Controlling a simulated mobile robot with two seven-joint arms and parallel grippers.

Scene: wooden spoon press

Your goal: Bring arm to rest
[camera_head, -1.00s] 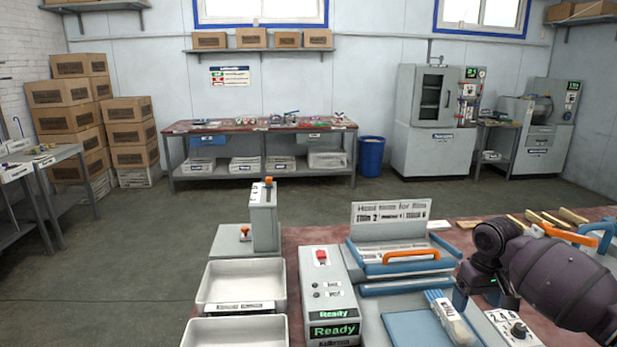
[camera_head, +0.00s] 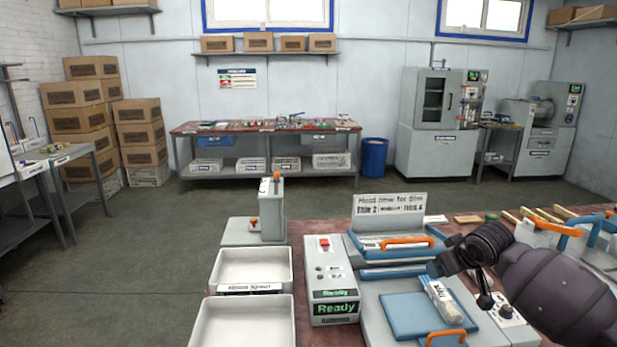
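My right arm enters from the right, with its dark wrist over the sealing machine (camera_head: 384,328). My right gripper (camera_head: 455,285) points down and left near a small white packet (camera_head: 440,300). Its fingers are partly hidden and too dark to judge. The packet lies on the machine's blue plate (camera_head: 402,312). The machine's lid with an orange handle (camera_head: 407,240) stands behind the plate. My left gripper is not in view.
A control box (camera_head: 331,283) with a red button and a green "Ready" display stands left of the machine. Two white trays (camera_head: 252,266) are further left. Wooden pieces and another orange-handled device (camera_head: 558,222) lie at the right. Open floor lies beyond the table.

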